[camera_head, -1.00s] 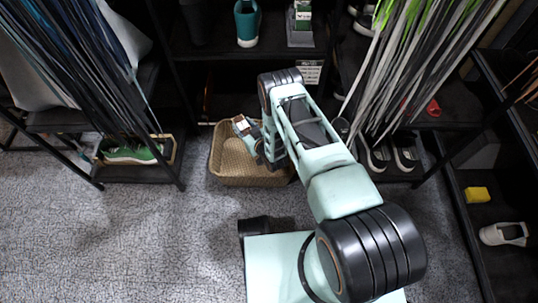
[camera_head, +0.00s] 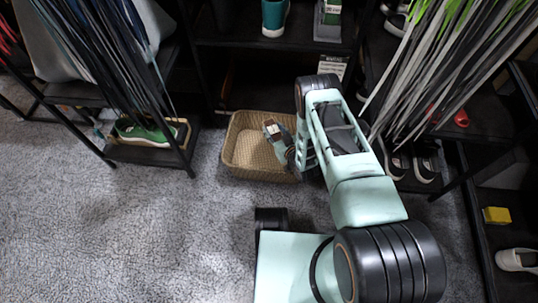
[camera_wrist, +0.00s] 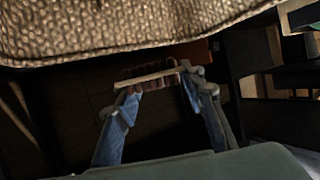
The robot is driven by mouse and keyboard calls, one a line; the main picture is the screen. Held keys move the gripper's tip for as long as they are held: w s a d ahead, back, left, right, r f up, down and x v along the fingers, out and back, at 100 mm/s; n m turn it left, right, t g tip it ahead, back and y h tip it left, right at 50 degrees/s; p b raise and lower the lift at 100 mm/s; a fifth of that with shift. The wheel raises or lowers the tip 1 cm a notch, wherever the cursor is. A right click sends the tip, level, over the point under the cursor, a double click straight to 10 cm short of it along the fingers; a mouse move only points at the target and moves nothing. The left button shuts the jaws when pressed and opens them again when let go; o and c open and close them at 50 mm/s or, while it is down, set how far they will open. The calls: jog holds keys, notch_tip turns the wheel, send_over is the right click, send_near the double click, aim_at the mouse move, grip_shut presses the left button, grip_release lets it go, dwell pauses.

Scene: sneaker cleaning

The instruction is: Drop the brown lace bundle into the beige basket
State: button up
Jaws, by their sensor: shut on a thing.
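The beige woven basket (camera_head: 240,158) stands on the grey floor in front of the dark rack in the head view. Its textured wall (camera_wrist: 110,28) crosses the top of the wrist view. My gripper (camera_head: 271,128) is over the basket opening in the head view, towards its right half. In the wrist view my gripper (camera_wrist: 160,80) is shut on the brown lace bundle (camera_wrist: 152,83), a small banded roll with a pale strip across it.
Dark racks stand behind and on both sides. Hanging laces (camera_head: 455,60) come close to my arm on the right. A green sneaker (camera_head: 140,133) sits in a tray at left. A yellow block (camera_head: 496,215) lies on the right shelf. Floor at left is clear.

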jog(key=shift+f, duration=0.5)
jog(key=o, duration=1)
jog(key=shift+r, duration=0.1)
notch_tip(320, 180, up, 10)
jog(key=shift+f, duration=0.1)
